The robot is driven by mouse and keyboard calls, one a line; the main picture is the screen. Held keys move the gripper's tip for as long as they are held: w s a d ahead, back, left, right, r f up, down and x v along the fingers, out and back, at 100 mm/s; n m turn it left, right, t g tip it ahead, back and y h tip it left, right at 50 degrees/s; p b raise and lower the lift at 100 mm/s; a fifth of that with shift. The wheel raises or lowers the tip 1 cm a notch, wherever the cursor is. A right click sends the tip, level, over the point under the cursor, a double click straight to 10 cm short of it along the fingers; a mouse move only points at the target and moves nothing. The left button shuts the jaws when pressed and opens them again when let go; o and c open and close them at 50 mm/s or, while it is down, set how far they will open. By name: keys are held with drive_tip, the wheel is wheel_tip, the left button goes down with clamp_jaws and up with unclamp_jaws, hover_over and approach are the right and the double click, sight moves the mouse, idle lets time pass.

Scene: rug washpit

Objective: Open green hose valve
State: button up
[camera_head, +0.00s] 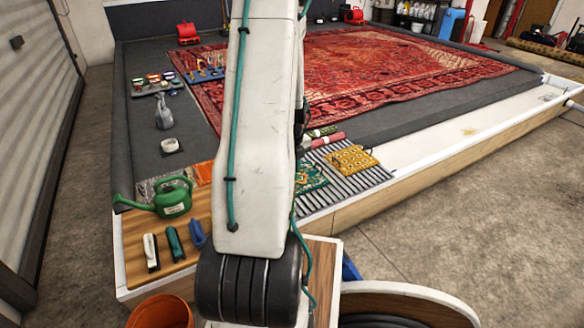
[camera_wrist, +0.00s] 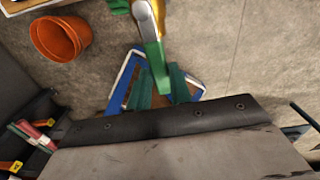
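The green hose valve (camera_wrist: 155,55) shows at the top middle of the wrist view. It has a brass-yellow body with a silver part, and a long green lever that points down toward my gripper. My gripper (camera_wrist: 165,118) shows in the wrist view as a wide dark bar with bolts on a grey body, just below the lever. Teal-green pieces stand on both sides of the lever's end. I cannot tell whether these are fingers or things behind, nor whether the lever is touched. In the head view my arm hides the gripper and I cannot see the valve.
An orange bucket (camera_wrist: 60,38) stands at the upper left, and a blue frame (camera_wrist: 126,72) lies behind the lever. In the head view a green watering can (camera_head: 172,198) and brushes (camera_head: 174,242) sit on a wooden board. A red rug (camera_head: 390,65) lies beyond.

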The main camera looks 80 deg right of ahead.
drive_tip(key=o, duration=0.4)
drive_tip(key=shift+w+d+r, duration=0.1)
drive_tip(key=shift+w+d, duration=0.1)
drive_tip(key=shift+c, duration=0.2)
drive_tip(key=shift+s+a, duration=0.1)
wheel_tip(320, 180, up, 8)
drive_tip(key=shift+f, duration=0.15)
